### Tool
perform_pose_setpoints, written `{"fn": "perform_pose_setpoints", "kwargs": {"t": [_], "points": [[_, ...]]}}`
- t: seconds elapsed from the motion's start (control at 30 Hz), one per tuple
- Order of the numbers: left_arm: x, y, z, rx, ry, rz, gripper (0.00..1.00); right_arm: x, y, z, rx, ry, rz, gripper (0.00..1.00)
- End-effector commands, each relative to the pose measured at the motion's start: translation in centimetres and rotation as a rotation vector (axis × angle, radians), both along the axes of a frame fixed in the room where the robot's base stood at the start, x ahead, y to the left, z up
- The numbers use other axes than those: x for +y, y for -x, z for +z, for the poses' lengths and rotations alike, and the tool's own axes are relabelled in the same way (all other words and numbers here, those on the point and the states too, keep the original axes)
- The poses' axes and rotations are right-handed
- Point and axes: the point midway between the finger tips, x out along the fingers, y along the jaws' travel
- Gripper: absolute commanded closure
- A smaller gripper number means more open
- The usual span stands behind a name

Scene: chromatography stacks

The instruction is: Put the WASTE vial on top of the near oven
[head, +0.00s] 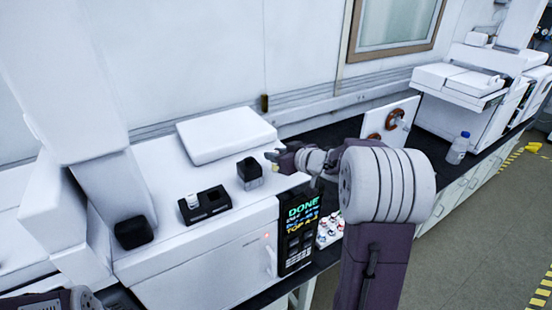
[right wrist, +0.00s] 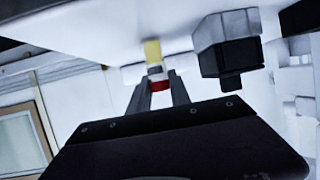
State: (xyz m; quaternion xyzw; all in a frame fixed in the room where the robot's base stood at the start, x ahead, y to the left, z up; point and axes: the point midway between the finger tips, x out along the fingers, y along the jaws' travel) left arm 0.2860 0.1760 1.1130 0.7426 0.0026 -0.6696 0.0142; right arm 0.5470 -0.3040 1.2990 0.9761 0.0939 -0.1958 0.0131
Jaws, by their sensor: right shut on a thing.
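The vial (right wrist: 154,52) has a yellow body and a white and red band. It is between the fingers of my right gripper (right wrist: 158,88), which is shut on it. In the head view my right gripper (head: 272,158) is over the right part of the near oven's white top (head: 225,172), with a small yellow bit of the vial (head: 275,168) below it. I cannot tell whether the vial touches the top. Its label is not readable. The near oven's front display (head: 301,222) reads DONE.
A dark block (head: 250,172) stands close left of my right gripper. A black holder with a white-capped item (head: 204,204) and a black knob-like block (head: 133,232) are further left. A raised white lid (head: 226,135) lies behind. Several vials (head: 329,230) sit right of the display.

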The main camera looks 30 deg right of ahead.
Motion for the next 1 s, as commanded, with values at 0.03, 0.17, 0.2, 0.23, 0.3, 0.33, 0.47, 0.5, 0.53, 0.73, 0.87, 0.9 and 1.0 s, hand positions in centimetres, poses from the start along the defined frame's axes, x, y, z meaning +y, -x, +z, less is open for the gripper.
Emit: {"fn": "perform_pose_setpoints", "kwargs": {"t": [0.03,0.17,0.2,0.23,0.3,0.33,0.47,0.5,0.53,0.73,0.87,0.9,1.0], "points": [[0.0,0.0,-0.1,0.0,0.0,0.0,0.64,0.0,0.0,-0.2,-0.001,0.001,0.0,1.0],[0.0,0.0,0.0,0.0,0.0,0.0,0.64,0.0,0.0,-0.1,-0.001,0.002,0.001,1.0],[0.0,0.0,0.0,0.0,0.0,0.0,0.64,0.0,0.0,-0.1,-0.001,0.002,0.001,1.0],[0.0,0.0,0.0,0.0,0.0,0.0,0.64,0.0,0.0,-0.1,-0.001,0.002,0.001,1.0],[0.0,0.0,-0.1,0.0,0.0,0.0,0.64,0.0,0.0,-0.3,-0.001,0.001,0.0,1.0],[0.0,0.0,-0.2,0.0,0.0,0.0,0.64,0.0,0.0,-0.4,0.0,0.001,0.0,1.0],[0.0,0.0,-0.2,0.0,0.0,0.0,0.64,0.0,0.0,-0.5,-0.001,0.001,0.0,0.57],[0.0,0.0,-0.2,0.0,0.0,0.0,0.64,0.0,0.0,-0.5,-0.001,0.001,0.0,0.54],[0.0,0.0,-0.2,0.0,0.0,0.0,0.64,0.0,0.0,-0.5,-0.001,0.001,0.0,0.54],[0.0,0.0,-0.2,0.0,0.0,0.0,0.64,0.0,0.0,-0.5,-0.001,0.001,0.0,0.54],[0.0,0.0,0.2,0.0,0.0,0.0,0.64,0.0,0.1,0.2,-0.003,0.003,0.0,0.54],[0.0,0.0,0.1,0.0,0.0,0.0,0.64,-0.2,0.6,0.3,-0.003,0.002,-0.002,0.54],[0.0,0.0,0.1,0.0,0.0,0.0,0.64,-0.6,2.3,1.0,-0.004,0.004,-0.003,0.54]]}}
